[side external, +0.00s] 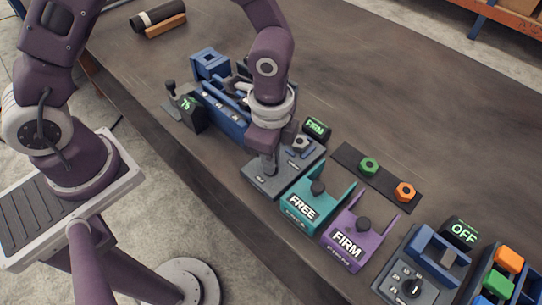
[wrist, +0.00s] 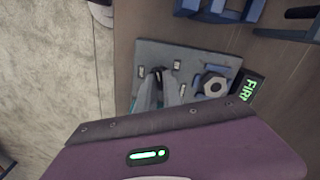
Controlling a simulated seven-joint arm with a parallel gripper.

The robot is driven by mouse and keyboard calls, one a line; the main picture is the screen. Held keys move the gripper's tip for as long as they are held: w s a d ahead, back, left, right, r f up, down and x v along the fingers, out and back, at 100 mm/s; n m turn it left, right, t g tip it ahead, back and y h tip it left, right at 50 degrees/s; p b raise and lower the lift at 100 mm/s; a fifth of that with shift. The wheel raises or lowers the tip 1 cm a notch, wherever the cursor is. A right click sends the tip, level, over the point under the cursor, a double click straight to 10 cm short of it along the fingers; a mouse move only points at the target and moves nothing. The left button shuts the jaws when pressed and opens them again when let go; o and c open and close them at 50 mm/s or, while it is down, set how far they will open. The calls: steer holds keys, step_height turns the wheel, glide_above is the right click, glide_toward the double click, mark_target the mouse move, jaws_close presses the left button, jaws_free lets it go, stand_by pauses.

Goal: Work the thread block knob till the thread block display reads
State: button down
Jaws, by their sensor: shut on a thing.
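The grey block (side external: 288,176), which I take to be the thread block, lies flat on the bench; it also shows in the wrist view (wrist: 190,58). A hex nut or bolt head (side external: 300,142) sits in a blue holder on it, and the nut also shows in the wrist view (wrist: 214,84). Its dark display (side external: 316,128) reads FIRM in green; the wrist view cuts that display (wrist: 245,88) off. My gripper (side external: 268,176) points down over the block's near left part. In the wrist view its fingertips (wrist: 156,82) are shut on the dark knob, mostly hidden between them.
A teal fixture (side external: 305,206) labelled FREE and a purple fixture (side external: 348,238) labelled FIRM stand close on the right. Beyond them is a dial block with a display (side external: 463,233) reading OFF. A blue vise-like fixture (side external: 222,112) stands close left.

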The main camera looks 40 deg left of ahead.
stand_by(0.3)
steer(key=c, duration=1.5)
jaws_free()
steer(key=shift+r, duration=0.1)
step_height(320, 180, up, 7)
steer(key=shift+a+r, duration=0.1)
steer(key=s+a+r+n+t+y, duration=0.1)
steer(key=s+a+r+n+t, duration=0.1)
steer(key=a+r+n, duration=0.5)
steer(key=s+a+r+n+t, duration=0.1)
steer(key=s+a+r+n, duration=0.1)
steer(key=s+r, duration=0.1)
steer(key=s+a+r+n+t, duration=0.1)
steer(key=s+a+r+n, duration=0.1)
steer(key=s+r, duration=0.1)
steer(key=s+a+r+n+t+h, duration=0.1)
steer(key=s+a+r+n, duration=0.1)
steer(key=s, duration=0.3)
steer(key=shift+a+r+n+t, duration=0.3)
steer(key=shift+a+r, duration=0.25)
steer(key=shift+a, duration=0.05)
steer(key=shift+w, duration=0.1)
